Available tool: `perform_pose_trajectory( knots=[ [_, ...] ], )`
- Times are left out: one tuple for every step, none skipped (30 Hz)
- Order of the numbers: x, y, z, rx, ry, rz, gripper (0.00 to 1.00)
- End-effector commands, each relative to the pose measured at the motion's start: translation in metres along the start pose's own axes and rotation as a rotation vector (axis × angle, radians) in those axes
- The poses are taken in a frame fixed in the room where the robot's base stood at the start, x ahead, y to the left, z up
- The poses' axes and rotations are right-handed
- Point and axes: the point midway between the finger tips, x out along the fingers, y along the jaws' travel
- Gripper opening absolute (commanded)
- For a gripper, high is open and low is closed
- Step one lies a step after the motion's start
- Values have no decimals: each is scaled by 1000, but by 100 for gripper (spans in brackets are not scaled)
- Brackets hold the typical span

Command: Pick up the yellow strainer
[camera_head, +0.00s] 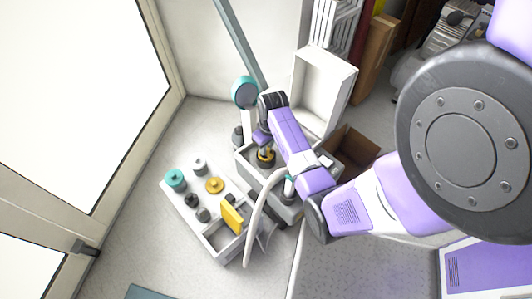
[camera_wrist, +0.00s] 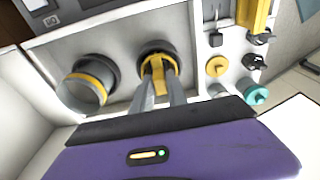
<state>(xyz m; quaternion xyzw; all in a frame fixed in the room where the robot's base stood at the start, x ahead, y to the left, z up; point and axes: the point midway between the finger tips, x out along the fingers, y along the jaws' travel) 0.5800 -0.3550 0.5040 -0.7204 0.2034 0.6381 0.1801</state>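In the wrist view, a yellow piece with an upright tab (camera_wrist: 158,75), which looks like the strainer, sits in a dark round ring on a pale panel. My gripper (camera_wrist: 160,70) has its two grey fingers on either side of this tab. The fingers are apart, but I cannot tell whether they touch the tab. In the head view, the yellow strainer (camera_head: 266,158) shows in the grey box (camera_head: 243,157), under my gripper (camera_head: 263,143). Its lower part is hidden.
A white tray (camera_head: 188,216) beside the box holds a round yellow part (camera_head: 214,185), a teal cap (camera_head: 175,179), dark knobs and a yellow block (camera_head: 232,218). A brown carton (camera_head: 352,150) stands right of the box.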

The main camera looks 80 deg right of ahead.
Motion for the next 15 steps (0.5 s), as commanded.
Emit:
perform_pose_trajectory(
  knots=[
    [0, 0, 0, 0, 0, 0, 7],
    [0, 0, 0, 0, 0, 0, 1],
    [0, 0, 0, 0, 0, 0, 0],
    [0, 0, 0, 0, 0, 0, 0],
    [0, 0, 0, 0, 0, 0, 0],
    [0, 0, 0, 0, 0, 0, 0],
    [0, 0, 0, 0, 0, 0, 0],
    [0, 0, 0, 0, 0, 0, 0],
    [0, 0, 0, 0, 0, 0, 0],
    [0, 0, 0, 0, 0, 0, 0],
    [0, 0, 0, 0, 0, 0, 0],
    [0, 0, 0, 0, 0, 0, 0],
    [-1, 0, 0, 0, 0, 0, 0],
    [-2, 0, 0, 0, 0, 0, 0],
    [-3, 0, 0, 0, 0, 0, 0]
  ],
)
